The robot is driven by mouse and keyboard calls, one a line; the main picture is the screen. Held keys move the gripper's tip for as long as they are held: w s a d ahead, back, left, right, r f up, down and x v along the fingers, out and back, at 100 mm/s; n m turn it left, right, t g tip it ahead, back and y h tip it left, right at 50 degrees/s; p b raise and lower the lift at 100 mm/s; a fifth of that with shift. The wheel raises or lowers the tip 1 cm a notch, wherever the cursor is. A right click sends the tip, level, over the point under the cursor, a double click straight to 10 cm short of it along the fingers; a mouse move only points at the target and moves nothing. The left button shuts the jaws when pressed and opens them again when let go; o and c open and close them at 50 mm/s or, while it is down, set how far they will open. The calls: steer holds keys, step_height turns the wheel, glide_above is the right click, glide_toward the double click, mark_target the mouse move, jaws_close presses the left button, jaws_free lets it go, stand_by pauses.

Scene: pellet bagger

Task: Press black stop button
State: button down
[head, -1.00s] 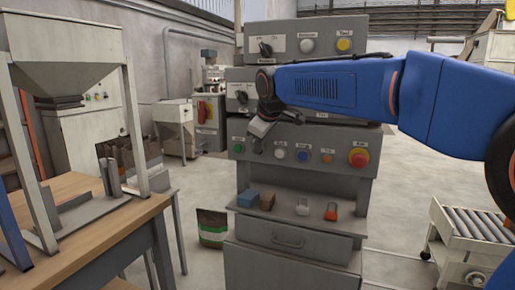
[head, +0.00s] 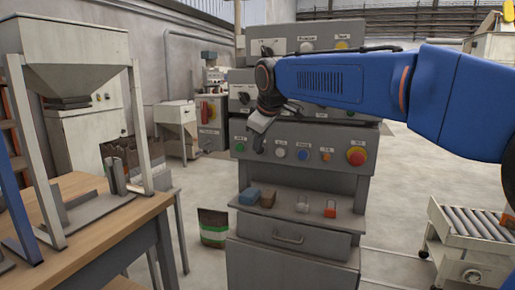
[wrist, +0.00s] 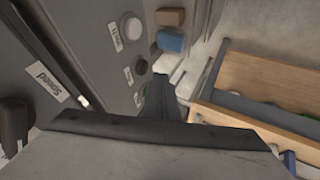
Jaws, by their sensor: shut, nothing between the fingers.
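A grey control panel (head: 325,140) with a row of buttons faces me. A dark, black-looking button (wrist: 141,67) shows in the wrist view between a white button (wrist: 132,28) and a partly hidden green one (wrist: 139,98). In the head view my gripper covers that spot, between the green button (head: 239,147) and the white button. My gripper (head: 258,148) is shut and empty, pointing down in front of the panel. Its fingertips (wrist: 160,82) show just beside the dark button in the wrist view. I cannot tell whether they touch the panel.
Blue, orange and large red (head: 357,156) buttons lie right of the gripper. A shelf below holds a blue block (head: 250,196), a brown block (head: 268,198) and small items. A wooden table (head: 90,225) stands left and a roller cart (head: 470,235) right. A bag (head: 213,228) stands on the floor.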

steer(key=v, duration=0.7)
steer(key=shift+s+r, duration=0.15)
steer(key=s+d+f+m+h, duration=0.1)
steer(key=s+d+f+m, duration=0.2)
steer(key=s+d+f, duration=0.5)
steer(key=s+d+f+m, duration=0.35)
steer(key=s+d, duration=0.35)
steer(key=d, duration=0.4)
steer(key=s+d+f+m+g, duration=0.1)
steer(key=s+d+f+m, duration=0.2)
steer(key=s+f, duration=0.7)
steer(key=s+d+f+m+g+h, duration=0.1)
steer(key=s+d+f+m, duration=0.2)
steer(key=s+d+f, duration=0.4)
step_height(320, 180, down, 4)
steer(key=s, duration=0.3)
steer(key=shift+f, duration=0.25)
